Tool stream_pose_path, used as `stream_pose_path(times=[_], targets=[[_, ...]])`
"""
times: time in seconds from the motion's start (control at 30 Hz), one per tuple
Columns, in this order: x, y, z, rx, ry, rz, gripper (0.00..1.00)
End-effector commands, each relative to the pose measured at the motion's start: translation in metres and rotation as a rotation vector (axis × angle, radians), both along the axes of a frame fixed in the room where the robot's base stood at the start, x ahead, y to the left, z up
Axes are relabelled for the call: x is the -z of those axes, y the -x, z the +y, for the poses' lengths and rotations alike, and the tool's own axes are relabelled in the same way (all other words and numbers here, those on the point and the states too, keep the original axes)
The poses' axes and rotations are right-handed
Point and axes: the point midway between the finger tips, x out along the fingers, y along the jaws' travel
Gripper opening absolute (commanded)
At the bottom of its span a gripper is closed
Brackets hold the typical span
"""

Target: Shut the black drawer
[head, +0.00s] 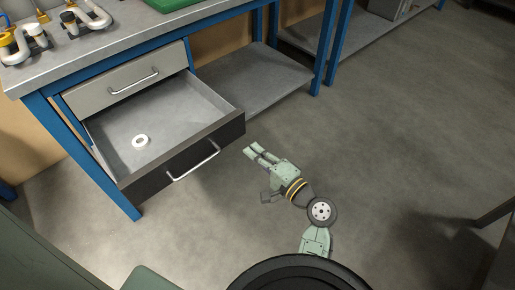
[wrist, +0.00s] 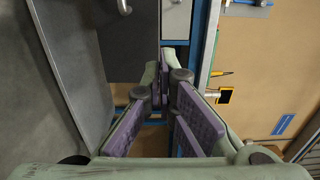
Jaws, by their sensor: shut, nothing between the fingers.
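The black drawer (head: 160,178) is pulled far out of the workbench, below a grey drawer (head: 125,79) that is closed. Its black front carries a silver bar handle (head: 193,163), and a white ring (head: 141,141) lies on its grey floor. My gripper (head: 254,150) is in front of the drawer, just off the right end of its black front, with fingers pointing toward the bench. I cannot tell whether it touches the front. In the wrist view my gripper (wrist: 164,68) has its purple-padded fingers together at the tips, with nothing visible between them.
Pipe coils (head: 85,18) and a green mat (head: 172,3) are on the bench top. Blue legs (head: 80,142) and a low shelf (head: 262,80) stand around the drawer. The floor (head: 400,120) to the right is largely clear.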

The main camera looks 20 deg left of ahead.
Motion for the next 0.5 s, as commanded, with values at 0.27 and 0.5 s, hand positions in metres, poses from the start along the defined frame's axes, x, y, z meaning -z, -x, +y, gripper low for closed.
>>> stream_pose_path(times=[0.27,0.5], targets=[[-0.004,-0.023,0.058,-0.004,-0.001,-0.001,0.00],[-0.003,-0.038,0.093,-0.002,0.001,-0.002,0.00]])
